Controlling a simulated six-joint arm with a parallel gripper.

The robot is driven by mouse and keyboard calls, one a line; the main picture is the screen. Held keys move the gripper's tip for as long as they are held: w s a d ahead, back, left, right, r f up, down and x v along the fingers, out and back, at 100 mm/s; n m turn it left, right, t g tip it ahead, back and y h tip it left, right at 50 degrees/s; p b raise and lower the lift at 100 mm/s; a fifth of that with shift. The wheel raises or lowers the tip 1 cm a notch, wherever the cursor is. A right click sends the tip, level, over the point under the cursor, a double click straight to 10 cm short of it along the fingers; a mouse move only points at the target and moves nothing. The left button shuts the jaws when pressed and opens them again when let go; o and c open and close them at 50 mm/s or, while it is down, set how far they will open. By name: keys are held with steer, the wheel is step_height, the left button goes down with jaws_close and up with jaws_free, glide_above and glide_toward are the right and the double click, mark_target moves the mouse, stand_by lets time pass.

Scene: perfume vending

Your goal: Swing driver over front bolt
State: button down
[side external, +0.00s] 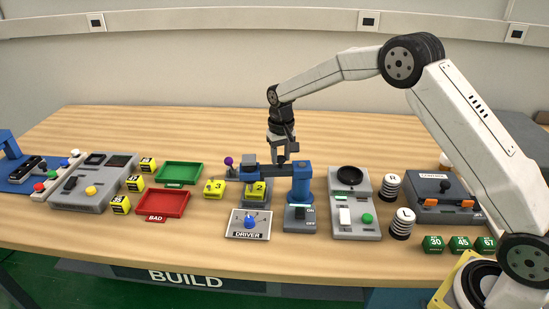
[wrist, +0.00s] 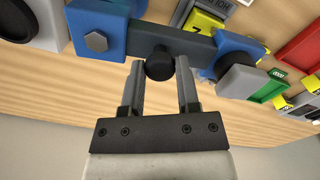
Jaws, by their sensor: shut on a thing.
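The driver has a blue column (side external: 301,185) and a dark grey swing arm (side external: 270,171) reaching left from it to a blue head; the blue head (wrist: 228,52) and dark arm (wrist: 185,45) also show in the wrist view. My gripper (side external: 281,157) is above the arm. In the wrist view my gripper (wrist: 160,68) is shut on the black knob (wrist: 159,65) of the swing arm, one finger on each side. The driver head stands over or close to the yellow block marked 2 (side external: 257,190). The front bolt cannot be made out.
A yellow block marked 3 (side external: 214,187) and red (side external: 163,204) and green (side external: 178,173) trays are to the left. A grey panel (side external: 355,215) stands right of the column. The wood behind is clear.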

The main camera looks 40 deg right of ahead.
mark_target(281, 158)
steer(key=shift+c, duration=1.7)
jaws_free()
steer(key=shift+r, duration=3.95)
steer(key=shift+s, duration=0.1)
steer(key=s+a+f+n+t, duration=0.1)
steer(key=s+f, duration=0.1)
steer(key=s, duration=1.2)
steer(key=s+a+f+n+t, duration=0.1)
steer(key=s+f+n, duration=0.1)
steer(key=s, duration=1.2)
steer(key=shift+f+t, duration=0.3)
steer(key=shift+f, duration=0.4)
